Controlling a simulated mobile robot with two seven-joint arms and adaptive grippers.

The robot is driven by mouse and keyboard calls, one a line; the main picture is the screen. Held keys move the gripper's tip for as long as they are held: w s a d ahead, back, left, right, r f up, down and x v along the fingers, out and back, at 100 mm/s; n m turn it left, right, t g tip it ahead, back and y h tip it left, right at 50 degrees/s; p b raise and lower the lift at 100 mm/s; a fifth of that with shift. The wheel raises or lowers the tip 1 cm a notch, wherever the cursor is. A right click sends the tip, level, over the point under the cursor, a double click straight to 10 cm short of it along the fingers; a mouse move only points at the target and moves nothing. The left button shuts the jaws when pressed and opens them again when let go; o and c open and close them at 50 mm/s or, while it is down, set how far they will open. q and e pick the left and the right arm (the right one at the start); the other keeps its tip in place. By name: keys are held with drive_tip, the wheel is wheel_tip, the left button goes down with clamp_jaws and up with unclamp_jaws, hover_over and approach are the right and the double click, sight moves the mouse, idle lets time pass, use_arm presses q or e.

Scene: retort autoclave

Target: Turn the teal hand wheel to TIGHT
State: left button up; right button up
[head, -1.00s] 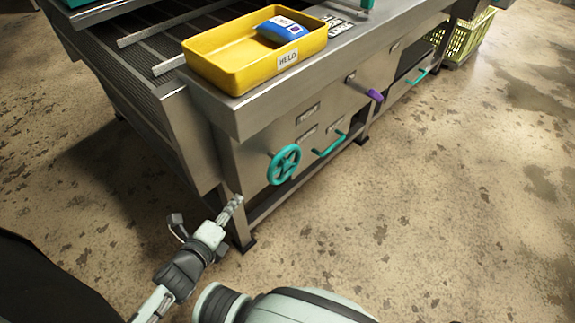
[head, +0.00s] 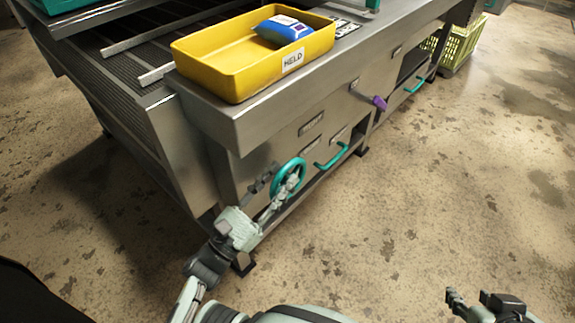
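The teal hand wheel (head: 303,173) is mounted on the front panel of the steel bench in the head view. My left gripper (head: 284,177) is at the wheel, with its two fingers spread apart. One finger is by the wheel's upper left and the other lies across its front, hiding part of the rim and spokes. I cannot tell whether the fingers touch the wheel. My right gripper (head: 476,297) is at the bottom right over the floor, empty, with its fingers apart. No TIGHT marking is readable.
A teal bar handle (head: 333,157) is just right of the wheel. A purple lever (head: 379,103) and another teal handle (head: 416,85) are farther along. A yellow tray (head: 222,76) marked HELD holds a blue packet (head: 282,30).

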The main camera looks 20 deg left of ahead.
use_arm(q)
drive_tip(key=shift+x, duration=1.6)
use_arm(e)
drive_tip(key=shift+s+d+f+g+h, duration=0.15)
drive_tip(key=shift+s+d+f+g, duration=0.15)
drive_tip(key=shift+s+d, duration=0.2)
drive_tip(key=shift+s+d+f+g+h, duration=0.15)
drive_tip(key=shift+s+d+f+g, duration=0.2)
drive_tip(key=shift+s, duration=0.2)
use_arm(q)
drive_tip(key=shift+c, duration=0.4)
use_arm(e)
drive_tip(key=shift+r, duration=0.1)
use_arm(q)
clamp_jaws()
